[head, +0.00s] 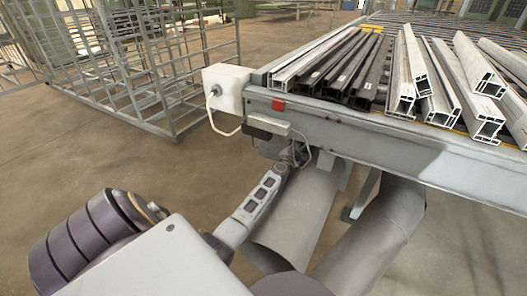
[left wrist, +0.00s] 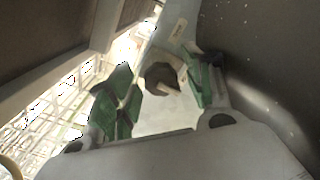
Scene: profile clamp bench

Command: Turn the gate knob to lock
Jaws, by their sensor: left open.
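The gate knob (left wrist: 160,77) shows in the left wrist view as a dark, faceted knob with a pale mark, in front of a light surface. My left gripper (left wrist: 160,92) is open, with its green finger pads on either side of the knob. A gap shows at the left pad; I cannot tell whether the right pad touches. In the head view my left gripper (head: 294,153) is just under the near edge of the bench (head: 400,138). The knob cannot be made out there. My right gripper is not in view.
Several white and dark profiles (head: 345,70) lie on the bench. A wire cage (head: 170,75) is at left; floor between is clear.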

